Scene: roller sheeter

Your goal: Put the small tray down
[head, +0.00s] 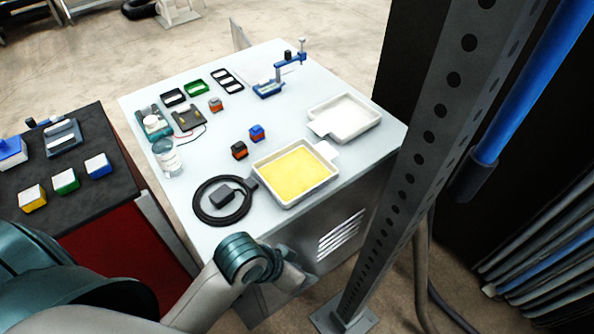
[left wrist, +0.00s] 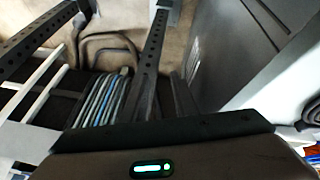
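Two shallow white trays stand on the light table. One tray (head: 331,179) has a yellow bottom or filling and lies near the front edge. The other tray (head: 376,123) is white inside and lies farther right. They look close in size, so I cannot tell which is the small tray. My left arm reaches in at the bottom of the head view, in front of the table; its fingertips do not show there. In the left wrist view my gripper's dark body with a green light fills the bottom; its jaw opening cannot be made out and no tray shows. My right gripper is out of view.
The light table (head: 222,133) also holds a coiled black cable (head: 198,203), a jar (head: 167,158), small blocks and a blue clamp-like device (head: 268,89). A perforated post (head: 420,150) stands at its right. A dark bench (head: 85,140) with coloured boxes is at left.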

